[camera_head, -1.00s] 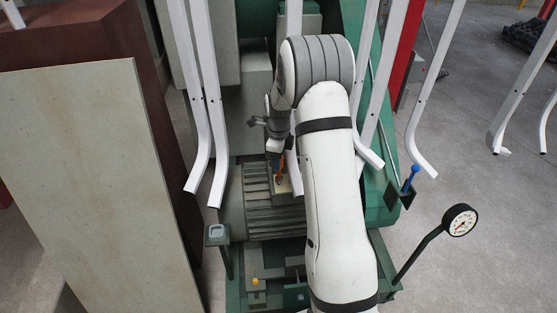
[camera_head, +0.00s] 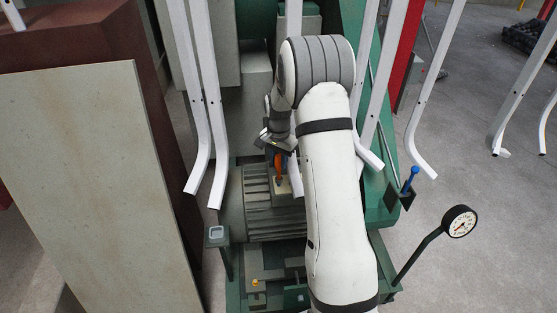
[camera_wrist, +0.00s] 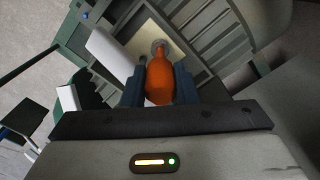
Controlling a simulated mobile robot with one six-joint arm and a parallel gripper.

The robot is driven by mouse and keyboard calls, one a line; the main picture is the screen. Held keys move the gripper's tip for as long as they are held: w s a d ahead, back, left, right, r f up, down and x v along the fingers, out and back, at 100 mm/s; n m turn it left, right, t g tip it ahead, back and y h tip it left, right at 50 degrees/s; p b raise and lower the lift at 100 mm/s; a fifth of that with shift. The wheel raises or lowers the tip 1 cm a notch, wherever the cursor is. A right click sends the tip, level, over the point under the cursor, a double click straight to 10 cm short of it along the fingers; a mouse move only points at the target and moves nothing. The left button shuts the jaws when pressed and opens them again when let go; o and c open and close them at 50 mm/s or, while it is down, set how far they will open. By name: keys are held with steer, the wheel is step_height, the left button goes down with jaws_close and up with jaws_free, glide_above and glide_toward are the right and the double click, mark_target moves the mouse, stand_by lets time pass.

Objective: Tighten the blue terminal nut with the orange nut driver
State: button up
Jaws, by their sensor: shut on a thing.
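The orange nut driver (camera_wrist: 158,80) is between the two dark fingers of my gripper (camera_wrist: 159,90) in the wrist view. It points away from the wrist, toward a pale round fitting (camera_wrist: 160,46) in an open, cream-lined terminal box (camera_wrist: 190,62). In the head view the driver (camera_head: 279,163) stands roughly upright below my gripper (camera_head: 277,147), over the box (camera_head: 284,188) on the ribbed motor. The blue terminal nut cannot be made out; the driver's lower end and the fitting hide that spot. Whether the driver touches the nut I cannot tell.
White bent chair-frame legs (camera_head: 214,130) hang left of my arm, and others (camera_head: 367,150) hang close on its right. A blue-topped lever (camera_head: 411,178) and a dial gauge (camera_head: 460,220) stand at right. A large beige panel (camera_head: 95,180) stands at left.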

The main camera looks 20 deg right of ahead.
mark_target(279, 156)
steer(key=shift+f, duration=0.1)
steer(key=shift+f+b, duration=0.4)
steer(key=shift+f, duration=0.1)
steer(key=shift+f, duration=0.1)
stand_by(0.3)
steer(key=m, duration=0.4)
steer(key=shift+m, duration=0.3)
steer(key=m, duration=0.3)
steer(key=shift+m, duration=3.8)
steer(key=shift+r+p, duration=1.5)
steer(key=shift+r, duration=0.85)
